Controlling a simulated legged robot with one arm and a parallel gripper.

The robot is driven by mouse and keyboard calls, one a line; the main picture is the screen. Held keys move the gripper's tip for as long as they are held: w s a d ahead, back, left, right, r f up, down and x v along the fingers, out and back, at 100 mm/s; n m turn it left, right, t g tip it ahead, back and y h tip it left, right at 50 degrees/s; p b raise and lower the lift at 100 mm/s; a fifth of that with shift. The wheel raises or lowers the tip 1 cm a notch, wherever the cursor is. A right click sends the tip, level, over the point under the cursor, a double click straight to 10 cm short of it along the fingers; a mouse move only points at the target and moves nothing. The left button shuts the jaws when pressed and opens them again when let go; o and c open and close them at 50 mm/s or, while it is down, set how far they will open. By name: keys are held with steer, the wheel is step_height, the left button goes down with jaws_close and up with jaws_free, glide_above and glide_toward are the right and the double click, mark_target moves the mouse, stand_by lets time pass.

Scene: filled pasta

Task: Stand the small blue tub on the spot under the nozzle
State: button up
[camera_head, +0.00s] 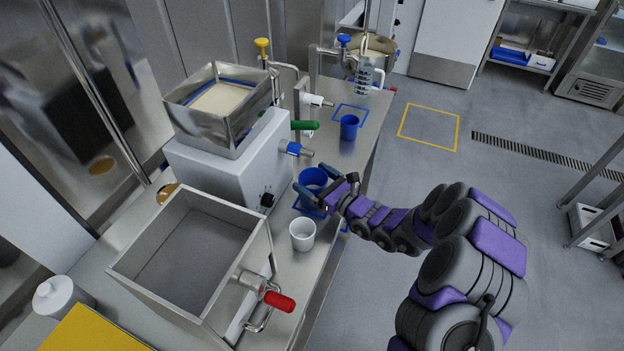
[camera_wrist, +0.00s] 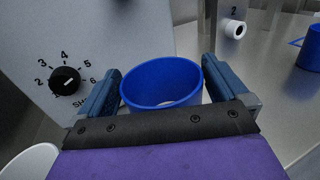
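Two blue tubs stand on the steel bench. The smaller-looking one (camera_head: 349,129) is upright just in front of the far blue outline (camera_head: 337,118); part of it shows at the right edge of the wrist view (camera_wrist: 312,48). The larger-looking one (camera_head: 313,177) is upright by the near blue outline (camera_head: 298,206). My gripper (camera_head: 314,182) is at this larger tub, its two fingers spread wide around it. In the wrist view the larger tub (camera_wrist: 160,82) lies between the fingers, with little or no gap showing.
A white cup (camera_head: 302,235) stands close in front of my gripper. A steel hopper box (camera_head: 190,250) with a red handle (camera_head: 279,301) is at the near left. A clear jug (camera_head: 368,75) stands at the bench's far end. The floor to the right is open.

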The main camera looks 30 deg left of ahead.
steer(key=shift+d+r, duration=0.15)
steer(key=shift+d, duration=0.25)
steer(key=p+v, duration=0.2)
steer(key=v, duration=1)
steer(key=s+d+r+n+g+h, duration=0.2)
steer(key=s+r+n+g, duration=0.3)
steer(key=s+r+n, duration=0.4)
steer(key=s+d+r+n+g+h, duration=0.2)
steer(key=s+r+n+g, duration=0.5)
steer(key=s, duration=0.4)
steer(key=s+d+n+t+h, duration=0.1)
steer(key=s+d+h, duration=0.3)
steer(key=d, duration=0.5)
steer(key=s+d+n+t+h, duration=0.2)
steer(key=s+d+t+h, duration=0.1)
steer(key=d, duration=0.7)
steer(key=s+d+n+t+h, duration=0.1)
steer(key=s+d+n+h, duration=0.1)
steer(key=s+d+h, duration=0.3)
steer(key=d+h, duration=0.1)
steer(key=d, duration=0.3)
steer(key=shift+s+d+t, duration=0.3)
steer(key=shift+d+t, duration=0.1)
